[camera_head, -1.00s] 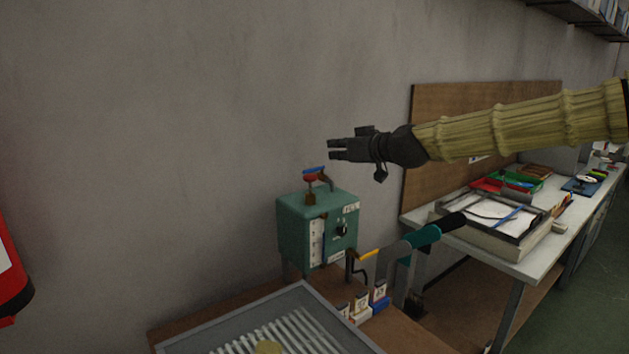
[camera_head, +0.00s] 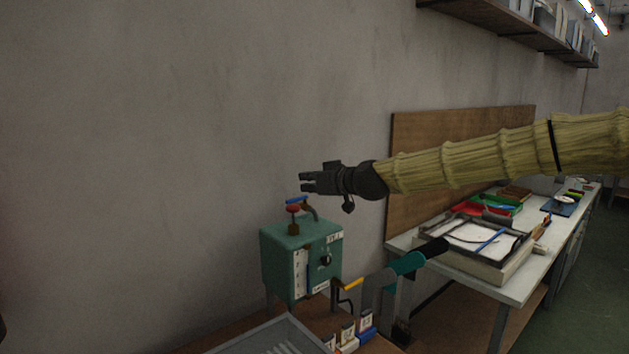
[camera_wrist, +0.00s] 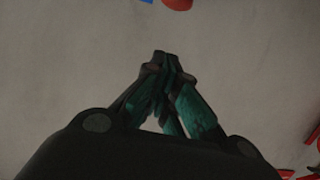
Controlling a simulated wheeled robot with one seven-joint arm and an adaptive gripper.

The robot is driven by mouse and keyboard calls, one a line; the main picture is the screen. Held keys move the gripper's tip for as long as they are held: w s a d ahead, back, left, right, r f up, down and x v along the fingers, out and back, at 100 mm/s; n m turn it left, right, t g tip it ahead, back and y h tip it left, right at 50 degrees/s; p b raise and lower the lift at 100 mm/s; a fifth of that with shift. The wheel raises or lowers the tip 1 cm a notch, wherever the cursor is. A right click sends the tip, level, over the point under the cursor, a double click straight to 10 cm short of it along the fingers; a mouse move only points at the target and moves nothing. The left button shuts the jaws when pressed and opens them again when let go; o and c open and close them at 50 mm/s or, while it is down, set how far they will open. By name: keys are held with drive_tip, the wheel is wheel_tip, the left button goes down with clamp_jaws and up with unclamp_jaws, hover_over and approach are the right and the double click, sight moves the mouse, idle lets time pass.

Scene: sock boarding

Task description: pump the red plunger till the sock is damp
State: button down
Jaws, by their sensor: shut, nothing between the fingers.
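The red plunger (camera_head: 293,208) stands on top of a green box (camera_head: 286,255) against the wall, with a blue handle piece beside it. My gripper (camera_head: 305,182) is just above the plunger in the picture, fingers pointing left, shut and empty. It appears apart from the plunger; depth is hard to judge. In the wrist view, my gripper (camera_wrist: 161,60) has its fingertips together, and a red part (camera_wrist: 178,4), probably the plunger, is cut off at the top edge. A teal and black piece (camera_head: 408,263) on a grey form, perhaps the sock, is right of the box. Its dampness cannot be told.
Small labelled bottles (camera_head: 347,335) stand below the box's right side. A grey-rimmed tray (camera_head: 297,325) is at the bottom edge. A workbench (camera_head: 520,285) with trays runs along the right, and a brown board (camera_head: 420,140) stands behind my arm.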

drive_tip(key=p, duration=0.2)
hover_over(297, 208)
drive_tip(key=shift+f, duration=1.5)
drive_tip(key=shift+f+p, duration=0.35)
drive_tip(key=shift+f, duration=0.8)
drive_tip(key=shift+f+b, duration=1.7)
drive_tip(key=shift+f, duration=0.15)
